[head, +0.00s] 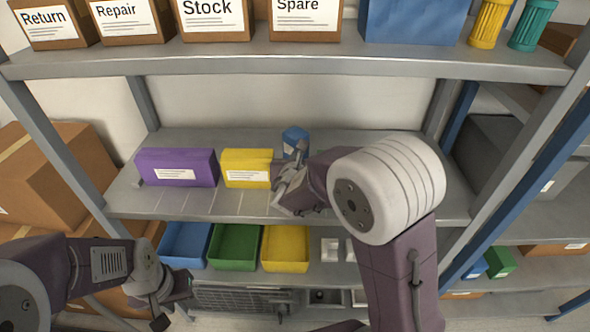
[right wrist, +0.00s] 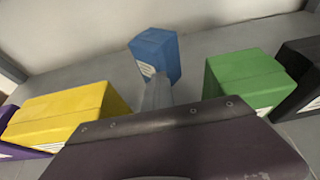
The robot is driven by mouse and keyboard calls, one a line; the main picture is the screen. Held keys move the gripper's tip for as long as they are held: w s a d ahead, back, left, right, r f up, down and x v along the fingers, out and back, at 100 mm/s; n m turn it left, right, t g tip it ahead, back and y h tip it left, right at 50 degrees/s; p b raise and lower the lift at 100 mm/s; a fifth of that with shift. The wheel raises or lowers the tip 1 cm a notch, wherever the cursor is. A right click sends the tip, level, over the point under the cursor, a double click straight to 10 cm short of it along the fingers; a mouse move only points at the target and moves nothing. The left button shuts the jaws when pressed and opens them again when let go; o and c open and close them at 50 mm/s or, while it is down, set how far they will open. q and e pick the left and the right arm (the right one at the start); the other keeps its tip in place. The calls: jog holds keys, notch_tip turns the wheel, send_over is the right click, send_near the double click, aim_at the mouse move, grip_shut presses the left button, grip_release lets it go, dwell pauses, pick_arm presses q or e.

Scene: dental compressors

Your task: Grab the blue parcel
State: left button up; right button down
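The blue parcel (head: 295,142) stands on the middle shelf, set back behind the yellow parcel and my right gripper. In the right wrist view the blue parcel (right wrist: 155,54) stands upright with a white label on its left side, beyond the gripper. My right gripper (head: 281,178) is over the shelf in front of the blue parcel. A narrow grey finger part (right wrist: 157,93) points toward it; whether the fingers are apart is unclear. My left gripper (head: 172,304) is low at the left, away from the parcel, its fingertips apart and empty.
Yellow (right wrist: 70,113) and green (right wrist: 243,80) parcels flank the blue one nearer the shelf front. A purple parcel (head: 177,167) stands further left. The upper shelf (head: 290,62) holds labelled boxes. Open blue, green and yellow bins (head: 285,246) sit below.

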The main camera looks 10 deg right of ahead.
dwell(0.3)
jog(key=c, duration=0.8)
grip_release()
jog(key=shift+o, duration=0.2)
